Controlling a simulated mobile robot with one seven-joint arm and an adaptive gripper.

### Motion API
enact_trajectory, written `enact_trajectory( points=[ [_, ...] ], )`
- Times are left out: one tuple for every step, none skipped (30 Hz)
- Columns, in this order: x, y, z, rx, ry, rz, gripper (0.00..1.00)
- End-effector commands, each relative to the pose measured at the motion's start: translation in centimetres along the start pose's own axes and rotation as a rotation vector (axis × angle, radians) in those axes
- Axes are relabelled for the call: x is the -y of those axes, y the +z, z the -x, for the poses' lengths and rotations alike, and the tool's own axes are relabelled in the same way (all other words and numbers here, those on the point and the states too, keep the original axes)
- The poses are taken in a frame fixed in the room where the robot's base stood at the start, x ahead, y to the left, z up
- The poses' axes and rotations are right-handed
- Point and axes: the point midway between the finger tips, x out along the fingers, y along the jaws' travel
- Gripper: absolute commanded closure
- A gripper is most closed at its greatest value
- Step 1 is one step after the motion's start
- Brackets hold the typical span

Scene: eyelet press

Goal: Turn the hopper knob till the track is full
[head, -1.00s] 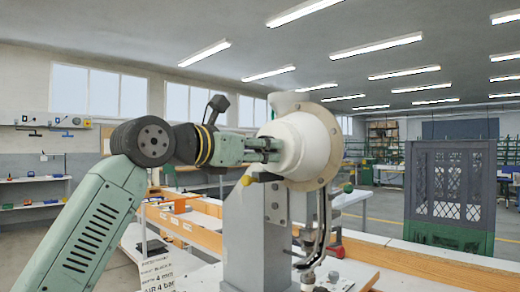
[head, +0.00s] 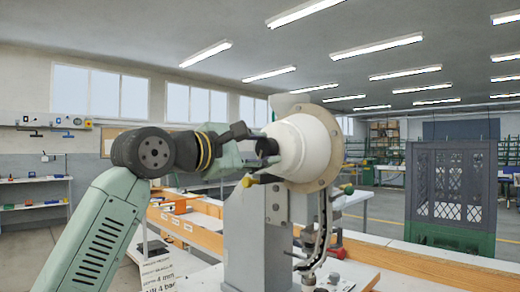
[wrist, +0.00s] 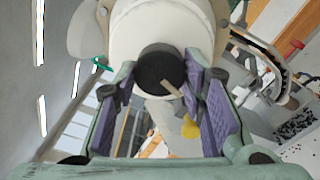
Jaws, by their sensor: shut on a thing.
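The white hopper (head: 305,148) sits on a grey column, with a tan flange on its right side. Its black knob (head: 267,147) faces my gripper (head: 262,162). In the wrist view the round knob (wrist: 158,66) has a pale pointer mark slanting to its lower right. My gripper's purple-padded fingers stand on both sides of the knob and are shut on it. The curved track (head: 322,232) runs down from the hopper at the right of the column. The track (wrist: 262,62) also shows at the right of the wrist view; how full it is cannot be told.
A yellow-tipped part (wrist: 190,127) lies just below the knob, close to the right finger. The grey column (head: 257,235) stands under the hopper. A red ball handle (wrist: 297,44) is near the track. A dark grey crate (head: 450,185) stands at the right.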

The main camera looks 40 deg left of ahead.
Motion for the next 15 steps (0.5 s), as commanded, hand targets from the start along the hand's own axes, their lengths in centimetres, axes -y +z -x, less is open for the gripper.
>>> enact_trajectory(
  points=[
    [0.04, -0.03, -0.03, 0.001, -0.001, -0.042, 0.9],
    [0.03, -0.03, -0.03, 0.002, 0.0, -0.07, 0.9],
    [0.01, -0.03, -0.04, 0.004, 0.002, -0.109, 0.9],
    [0.01, -0.03, -0.04, 0.005, 0.002, -0.137, 0.9],
    [0.0, -0.03, -0.04, 0.006, 0.003, -0.164, 0.9],
    [-0.01, -0.04, -0.03, 0.007, 0.004, -0.201, 0.9],
    [-0.01, -0.05, -0.03, 0.008, 0.005, -0.227, 0.9],
    [-0.02, -0.06, -0.03, 0.008, 0.006, -0.253, 0.9],
    [-0.02, -0.07, -0.03, 0.01, 0.007, -0.287, 0.9],
    [-0.02, -0.08, -0.03, 0.01, 0.008, -0.311, 0.9],
    [-0.03, -0.08, -0.03, 0.011, 0.009, -0.334, 0.9],
    [-0.04, -0.09, -0.02, 0.012, 0.01, -0.365, 0.9],
    [-0.04, -0.09, -0.02, 0.013, 0.01, -0.387, 0.9],
    [-0.05, -0.08, -0.02, 0.014, 0.011, -0.408, 0.9],
    [-0.06, -0.08, -0.02, 0.014, 0.012, -0.434, 0.9]
  ],
)
